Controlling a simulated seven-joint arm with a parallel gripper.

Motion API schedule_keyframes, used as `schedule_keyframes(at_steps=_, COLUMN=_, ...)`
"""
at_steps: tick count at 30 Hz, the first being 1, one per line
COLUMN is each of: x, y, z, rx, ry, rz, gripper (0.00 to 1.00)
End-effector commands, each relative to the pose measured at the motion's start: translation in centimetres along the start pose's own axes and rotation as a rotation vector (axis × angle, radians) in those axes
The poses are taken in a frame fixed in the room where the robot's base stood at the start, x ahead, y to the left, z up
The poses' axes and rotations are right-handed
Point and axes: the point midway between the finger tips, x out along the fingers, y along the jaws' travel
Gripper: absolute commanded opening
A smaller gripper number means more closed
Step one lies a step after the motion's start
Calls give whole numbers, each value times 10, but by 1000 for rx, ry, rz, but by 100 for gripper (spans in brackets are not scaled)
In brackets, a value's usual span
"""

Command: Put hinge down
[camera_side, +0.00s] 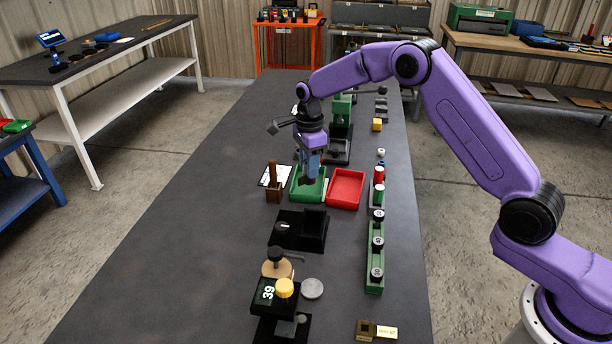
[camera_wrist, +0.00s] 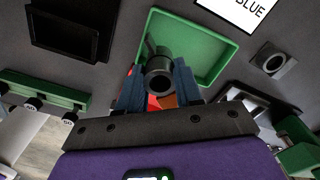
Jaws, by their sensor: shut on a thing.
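My gripper (camera_side: 309,175) points down over the green tray (camera_side: 297,191). In the wrist view its two blue fingers (camera_wrist: 160,82) are shut on a dark grey part with a round, hollow end, which appears to be the hinge (camera_wrist: 160,60). The part extends over the inside of the green tray (camera_wrist: 215,83). I cannot tell whether it touches the tray floor. In the side view the fingers hide most of the part.
An empty-looking red tray (camera_side: 346,203) sits right of the green tray. A brown holder (camera_side: 273,194) and white card (camera_side: 268,174) stand left. A black fixture (camera_side: 287,238) is in front, and a green rail (camera_side: 375,260) runs along the right. The bench's left side is clear.

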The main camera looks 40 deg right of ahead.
Motion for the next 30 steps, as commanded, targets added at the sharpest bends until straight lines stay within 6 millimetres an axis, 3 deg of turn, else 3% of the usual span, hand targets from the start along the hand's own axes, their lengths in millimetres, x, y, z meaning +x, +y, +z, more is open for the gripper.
schedule_keyframes(at_steps=8, x=11, y=-10, z=4, rx=0, ry=-1, rz=-2, gripper=0)
schedule_keyframes(at_steps=16, x=43, y=-11, z=4, rx=-1, ry=-2, rz=0, gripper=0)
schedule_keyframes(at_steps=28, x=47, y=-11, z=4, rx=-1, ry=-2, rz=-1, gripper=0)
schedule_keyframes(at_steps=29, x=47, y=-11, z=4, rx=-1, ry=-2, rz=0, gripper=44)
schedule_keyframes(at_steps=30, x=47, y=-11, z=4, rx=-1, ry=-2, rz=0, gripper=57)
